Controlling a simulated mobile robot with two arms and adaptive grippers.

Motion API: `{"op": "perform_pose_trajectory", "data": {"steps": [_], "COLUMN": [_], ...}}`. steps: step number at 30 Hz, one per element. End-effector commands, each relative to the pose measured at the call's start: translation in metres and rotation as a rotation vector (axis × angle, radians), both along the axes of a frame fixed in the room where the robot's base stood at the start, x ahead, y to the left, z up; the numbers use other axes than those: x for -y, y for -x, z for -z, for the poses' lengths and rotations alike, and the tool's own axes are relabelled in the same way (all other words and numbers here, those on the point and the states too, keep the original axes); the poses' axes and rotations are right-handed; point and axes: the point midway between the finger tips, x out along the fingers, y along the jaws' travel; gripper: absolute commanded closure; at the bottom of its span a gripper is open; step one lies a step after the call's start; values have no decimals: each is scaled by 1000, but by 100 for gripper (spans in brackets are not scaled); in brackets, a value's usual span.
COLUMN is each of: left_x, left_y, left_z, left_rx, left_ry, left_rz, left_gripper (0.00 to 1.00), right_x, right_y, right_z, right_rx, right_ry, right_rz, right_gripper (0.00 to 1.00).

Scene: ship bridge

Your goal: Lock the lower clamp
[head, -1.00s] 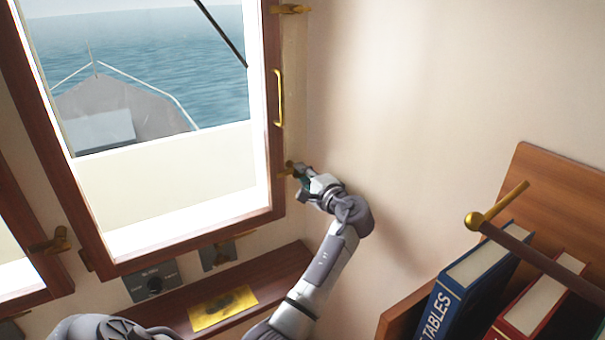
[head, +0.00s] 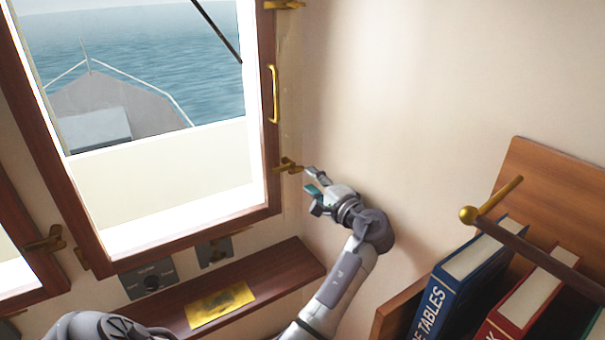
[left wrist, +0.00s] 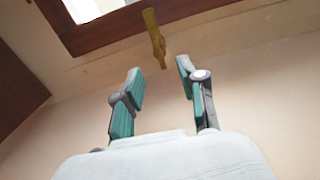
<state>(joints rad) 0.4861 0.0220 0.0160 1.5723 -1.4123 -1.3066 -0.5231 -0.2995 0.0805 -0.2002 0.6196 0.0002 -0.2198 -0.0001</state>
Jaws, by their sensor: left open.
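The lower clamp (head: 289,165) is a small brass lever low on the right side of the window frame (head: 271,150). It lies roughly crosswise, its end reaching right past the frame edge. In the left wrist view the clamp (left wrist: 155,40) points from the frame toward the gap between my fingers. My left gripper (head: 313,181) is open and empty, just right of and below the clamp, apart from it. Its two teal-padded fingers show in the left wrist view (left wrist: 160,70), with nothing between them. My right gripper is not in view.
An upper brass clamp (head: 284,5) and a brass handle (head: 273,94) are on the same frame side. A wooden ledge (head: 285,272) runs below the window. A bookshelf with binders (head: 470,270) stands at the lower right. The wall right of the window is bare.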

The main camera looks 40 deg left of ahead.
Motion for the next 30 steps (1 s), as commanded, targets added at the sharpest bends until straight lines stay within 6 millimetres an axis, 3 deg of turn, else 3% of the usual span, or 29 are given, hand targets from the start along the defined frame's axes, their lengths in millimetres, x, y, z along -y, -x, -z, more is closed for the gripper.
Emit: {"op": "perform_pose_trajectory", "data": {"steps": [3, 9, 30], "left_x": [23, 46, 50], "left_y": [6, 13, 14], "left_z": [0, 0, 0], "left_rx": [0, 0, -1], "left_ry": [2, 1, 0], "left_rz": [2, 1, 0], "left_gripper": [59, 59, 59], "right_x": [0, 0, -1], "right_y": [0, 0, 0], "right_z": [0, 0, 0], "right_rx": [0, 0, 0], "right_ry": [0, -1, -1], "right_rz": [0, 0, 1], "right_gripper": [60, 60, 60]}}
